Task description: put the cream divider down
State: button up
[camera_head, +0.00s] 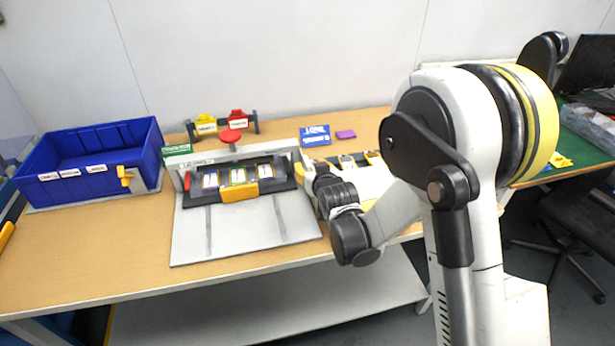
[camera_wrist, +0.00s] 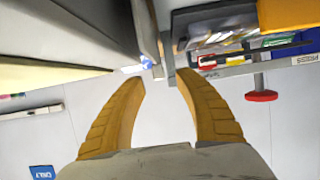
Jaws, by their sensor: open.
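I cannot clearly make out the cream divider; a pale cream strip (camera_wrist: 45,76) at the left of the wrist view may be it or another surface. My gripper (camera_wrist: 160,80) is open, its two yellow fingers apart in the wrist view. A thin grey upright edge shows between and beyond the fingertips; I cannot tell whether they touch it. In the head view my wrist hides the fingers, at the right side of the grey fixture (camera_head: 205,240). The fixture's dark tray holds several pouch cells (camera_head: 238,177) and a yellow block (camera_head: 239,191) at its front.
A blue bin (camera_head: 90,183) stands at the left of the table. Behind the fixture are a red button (camera_head: 230,136) and a rack with yellow and red pieces (camera_head: 205,124). A blue card (camera_head: 315,136) and a purple block (camera_head: 346,134) lie at the back. The table's front left is clear.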

aim_at(306, 162)
jog(key=b+x, duration=0.2)
jog(key=x, duration=0.3)
jog(key=shift+s+f, duration=0.1)
jog(key=shift+f, duration=0.05)
jog(key=shift+w, duration=0.25)
grip_shut()
